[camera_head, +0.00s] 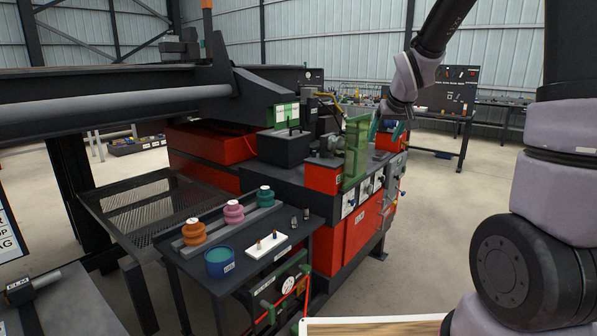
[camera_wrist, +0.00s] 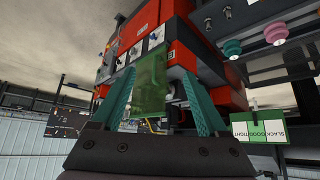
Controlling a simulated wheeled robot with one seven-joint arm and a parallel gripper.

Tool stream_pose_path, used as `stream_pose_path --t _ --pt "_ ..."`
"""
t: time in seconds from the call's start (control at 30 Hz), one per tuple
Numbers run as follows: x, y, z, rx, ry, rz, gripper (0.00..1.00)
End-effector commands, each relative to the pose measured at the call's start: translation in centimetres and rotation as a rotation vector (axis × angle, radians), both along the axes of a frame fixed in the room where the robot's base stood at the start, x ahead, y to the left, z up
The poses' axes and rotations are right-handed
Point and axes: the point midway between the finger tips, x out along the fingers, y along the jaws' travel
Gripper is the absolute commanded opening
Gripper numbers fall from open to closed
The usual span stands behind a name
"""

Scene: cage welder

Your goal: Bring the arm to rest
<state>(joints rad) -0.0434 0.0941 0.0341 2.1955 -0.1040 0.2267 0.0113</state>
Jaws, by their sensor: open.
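My arm reaches in from the right in the head view, bent above the far side of the red machine. My gripper (camera_head: 385,131) hangs beside the green guard panel (camera_head: 356,150) of the machine. In the wrist view, which is upside down, the two teal fingers of my gripper (camera_wrist: 158,74) stand wide apart. The green panel (camera_wrist: 150,88) shows between them, beyond the fingers. I see nothing held. Whether a finger touches the panel I cannot tell.
The red machine (camera_head: 345,233) fills the middle. A dark side table (camera_head: 222,282) in front bears three coloured spools, a blue tub (camera_head: 219,263) and a white tray (camera_head: 267,245). A mesh shelf (camera_head: 135,212) is at left. Open floor (camera_head: 440,220) lies right of the machine.

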Motion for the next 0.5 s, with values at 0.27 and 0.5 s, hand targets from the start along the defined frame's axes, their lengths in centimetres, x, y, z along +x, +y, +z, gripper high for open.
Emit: stream_pose_path --t 0.27,0.5 --pt "-12.0 -1.5 8.1 0.132 0.023 -0.156 0.77" --pt "-22.3 -1.1 10.8 0.271 0.053 -0.247 0.77"
